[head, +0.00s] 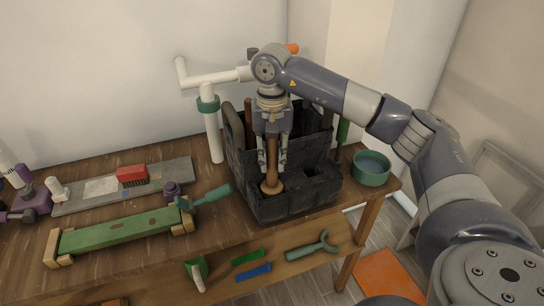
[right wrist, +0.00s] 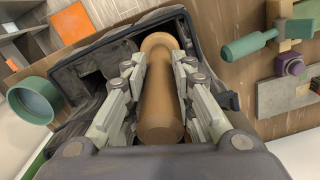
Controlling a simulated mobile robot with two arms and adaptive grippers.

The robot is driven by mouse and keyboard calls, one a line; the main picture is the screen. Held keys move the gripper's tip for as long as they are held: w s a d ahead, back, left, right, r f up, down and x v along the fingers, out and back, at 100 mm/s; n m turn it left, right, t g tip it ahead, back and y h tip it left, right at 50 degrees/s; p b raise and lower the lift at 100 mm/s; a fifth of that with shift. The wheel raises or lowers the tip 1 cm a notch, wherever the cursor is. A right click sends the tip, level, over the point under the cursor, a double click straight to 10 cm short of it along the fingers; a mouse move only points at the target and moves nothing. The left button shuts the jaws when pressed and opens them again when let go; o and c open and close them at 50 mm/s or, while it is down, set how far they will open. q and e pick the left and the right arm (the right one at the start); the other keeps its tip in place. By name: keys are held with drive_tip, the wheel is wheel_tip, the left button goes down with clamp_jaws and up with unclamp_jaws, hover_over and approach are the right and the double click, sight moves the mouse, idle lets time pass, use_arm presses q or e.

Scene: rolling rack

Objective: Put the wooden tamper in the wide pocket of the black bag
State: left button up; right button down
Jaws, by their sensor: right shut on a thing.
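The wooden tamper (head: 272,160) is upright in my right gripper (head: 273,166), with its round, wider end down. It also shows between the two fingers in the right wrist view (right wrist: 162,95). The black bag (head: 290,209) stands on the wooden bench, open at the top with several pockets. The tamper's lower end is at the front left pocket opening of the bag; how deep it sits is hard to tell. In the right wrist view, the bag's rim (right wrist: 100,52) surrounds the fingers. My left gripper is not in view.
A green round bowl (head: 371,168) stands right of the bag near the bench edge. A white pipe stand (head: 212,130) is behind left. A green wooden bar (head: 118,232) and a green-handled tool (head: 208,196) lie left. Several tools lie on the lower shelf (head: 300,264).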

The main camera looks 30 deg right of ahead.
sight(272, 141)
drive_tip(key=shift+f, duration=0.35)
drive_tip(key=shift+f, duration=0.1)
drive_tip(key=c, duration=1.4)
unclamp_jaws()
drive_tip(key=shift+o, duration=0.2)
drive_tip(key=shift+r, duration=0.35)
wheel_tip(272, 141, up, 5)
drive_tip(key=shift+w+b, duration=0.1)
drive_tip(key=shift+b, duration=0.65)
wheel_tip(272, 141, up, 7)
drive_tip(key=shift+f+p, duration=0.2)
drive_tip(key=shift+p, duration=0.35)
